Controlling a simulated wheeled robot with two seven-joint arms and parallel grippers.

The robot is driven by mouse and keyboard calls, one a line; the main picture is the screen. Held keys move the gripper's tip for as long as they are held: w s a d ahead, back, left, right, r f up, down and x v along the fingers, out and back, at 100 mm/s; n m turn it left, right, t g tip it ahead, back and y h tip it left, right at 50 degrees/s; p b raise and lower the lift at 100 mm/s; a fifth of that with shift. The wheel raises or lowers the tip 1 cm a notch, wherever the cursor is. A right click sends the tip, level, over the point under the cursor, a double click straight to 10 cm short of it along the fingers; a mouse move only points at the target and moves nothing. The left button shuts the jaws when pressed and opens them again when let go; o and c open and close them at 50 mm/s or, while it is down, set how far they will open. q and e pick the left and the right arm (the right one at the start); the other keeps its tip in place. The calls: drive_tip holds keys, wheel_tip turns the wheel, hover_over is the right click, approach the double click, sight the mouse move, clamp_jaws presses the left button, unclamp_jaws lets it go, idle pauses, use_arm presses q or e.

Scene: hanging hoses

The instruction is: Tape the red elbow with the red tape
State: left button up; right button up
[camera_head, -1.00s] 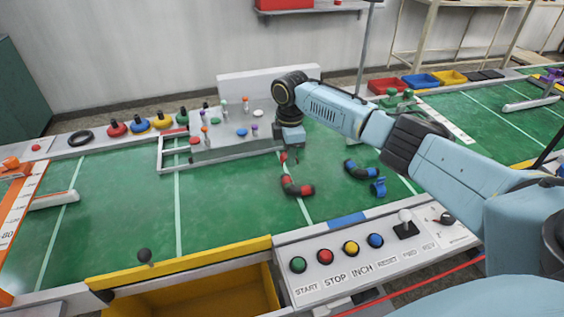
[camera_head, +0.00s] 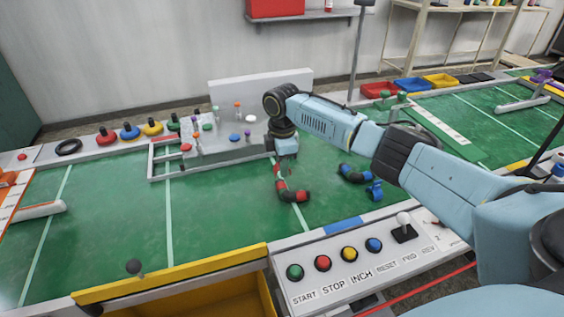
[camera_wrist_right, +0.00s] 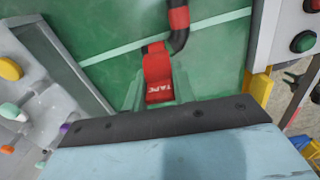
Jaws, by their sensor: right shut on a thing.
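The red elbow (camera_head: 292,193) is a bent black hose piece with red bands, lying on the green table in the head view. In the right wrist view its black bend and red band (camera_wrist_right: 179,18) show at the top. My right gripper (camera_head: 286,158) points down at the elbow's far end. It is shut on the red tape (camera_wrist_right: 158,75), a red piece lettered "TAPE". The tape's upper edge meets or overlaps the elbow's black end in the wrist view; whether they touch is unclear. My left gripper is not in view.
A blue-banded elbow (camera_head: 352,174) and a blue tape piece (camera_head: 375,190) lie to the right. A grey rack (camera_head: 215,150) with coloured pegs stands to the left. A button panel (camera_head: 345,262) and a yellow-edged bin (camera_head: 180,275) line the front. The green table at left is clear.

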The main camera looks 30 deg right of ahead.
drive_tip(key=shift+r, duration=0.1)
drive_tip(key=shift+f, duration=0.6)
drive_tip(key=shift+f+b, duration=0.5)
drive_tip(key=shift+f, duration=0.25)
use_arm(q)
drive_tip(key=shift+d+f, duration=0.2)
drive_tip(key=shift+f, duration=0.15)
use_arm(e)
drive_tip(key=shift+f, duration=0.8)
drive_tip(key=shift+d, duration=0.1)
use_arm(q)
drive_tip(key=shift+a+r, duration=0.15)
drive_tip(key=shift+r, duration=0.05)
use_arm(e)
drive_tip(key=shift+a, duration=0.2)
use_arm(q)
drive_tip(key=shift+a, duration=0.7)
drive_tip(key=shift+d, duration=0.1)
